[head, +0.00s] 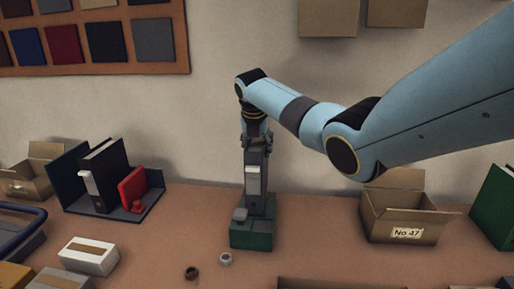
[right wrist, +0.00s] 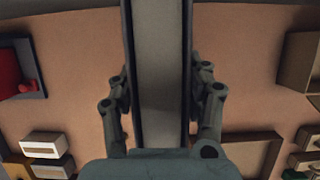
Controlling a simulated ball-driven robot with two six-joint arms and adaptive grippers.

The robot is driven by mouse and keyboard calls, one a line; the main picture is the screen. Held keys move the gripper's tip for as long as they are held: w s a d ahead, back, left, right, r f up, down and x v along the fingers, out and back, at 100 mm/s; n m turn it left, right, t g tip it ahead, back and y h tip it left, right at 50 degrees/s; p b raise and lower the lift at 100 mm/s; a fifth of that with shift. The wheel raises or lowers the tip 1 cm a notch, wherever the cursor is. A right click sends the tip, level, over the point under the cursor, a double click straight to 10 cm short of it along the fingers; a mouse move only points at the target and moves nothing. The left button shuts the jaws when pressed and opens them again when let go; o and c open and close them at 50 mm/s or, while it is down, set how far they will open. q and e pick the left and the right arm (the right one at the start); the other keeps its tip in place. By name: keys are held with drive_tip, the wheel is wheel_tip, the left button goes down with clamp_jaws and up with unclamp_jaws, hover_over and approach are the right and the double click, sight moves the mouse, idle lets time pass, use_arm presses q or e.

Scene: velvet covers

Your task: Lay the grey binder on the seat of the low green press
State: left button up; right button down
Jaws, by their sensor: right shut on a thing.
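The grey binder (head: 264,180), with a pale label on its spine, hangs upright below my right gripper (head: 257,143). The gripper points down and is shut on it. In the right wrist view the binder (right wrist: 160,75) runs between the two fingers (right wrist: 160,105). The low green press (head: 251,238) stands on the table under the binder, with a small grey block (head: 239,214) at its front left. The binder hides part of the press, and I cannot tell whether its lower edge touches the seat. My left gripper is not in view.
An open box marked No 47 (head: 404,213) stands to the right, with a green binder (head: 495,207) beyond it. A dark rack (head: 148,203) holding black and red binders is at left.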

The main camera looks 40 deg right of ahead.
drive_tip(key=shift+f+b, duration=0.8)
drive_tip(key=shift+f, duration=1.15)
drive_tip(key=c, duration=0.6)
unclamp_jaws()
drive_tip(key=shift+o, duration=0.5)
drive_tip(key=shift+f, duration=0.1)
drive_tip(key=v, duration=1.2)
